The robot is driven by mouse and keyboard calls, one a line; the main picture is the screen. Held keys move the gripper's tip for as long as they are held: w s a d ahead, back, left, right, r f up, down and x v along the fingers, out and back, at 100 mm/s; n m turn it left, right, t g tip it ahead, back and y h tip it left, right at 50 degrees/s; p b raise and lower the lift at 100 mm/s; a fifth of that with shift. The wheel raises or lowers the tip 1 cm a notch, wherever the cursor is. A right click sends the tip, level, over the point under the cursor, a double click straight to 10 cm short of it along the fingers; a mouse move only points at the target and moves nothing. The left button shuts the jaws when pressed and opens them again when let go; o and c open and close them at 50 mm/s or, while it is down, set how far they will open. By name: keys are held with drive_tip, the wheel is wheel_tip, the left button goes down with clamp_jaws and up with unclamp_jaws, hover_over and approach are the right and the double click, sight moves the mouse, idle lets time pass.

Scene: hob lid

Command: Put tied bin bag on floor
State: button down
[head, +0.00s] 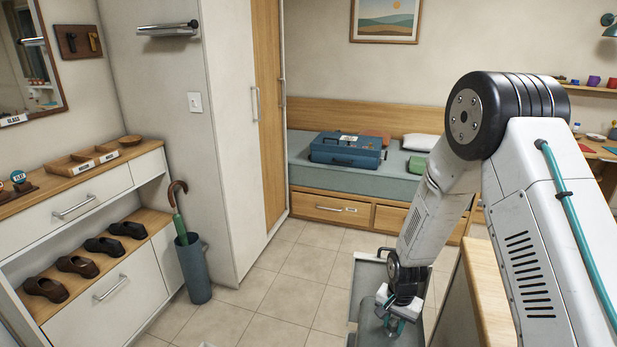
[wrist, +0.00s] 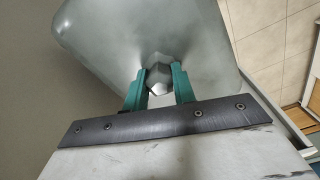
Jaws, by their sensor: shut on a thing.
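My gripper (head: 398,318) hangs low at the bottom of the head view, pointing down. In the wrist view its two green fingers (wrist: 159,82) are shut on the pale grey knot of the tied bin bag (wrist: 105,35). The bag is smooth and grey with rounded corners, and spreads out below the fingers. In the head view a grey surface, probably the bag (head: 371,328), shows beside and under the gripper; its lower part is cut off. The tiled floor (head: 287,291) lies to the left of the gripper. I cannot tell whether the bag touches anything beneath it.
A wooden-topped counter (head: 482,290) stands close to the right of my gripper. A blue umbrella stand (head: 193,270) and a shoe cabinet (head: 130,325) stand at the left. A bed with drawers (head: 330,208) is at the back. Open tiles lie between them.

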wheel_tip(320, 180, down, 28)
drive_tip(key=shift+r, duration=0.25)
wheel_tip(320, 180, up, 12)
drive_tip(key=w, duration=0.1)
drive_tip(key=shift+w+a+f, duration=0.2)
drive_tip(key=shift+w+a, duration=0.05)
drive_tip(key=shift+w, duration=0.1)
idle(0.9)
drive_tip(key=shift+r, duration=0.1)
idle(0.3)
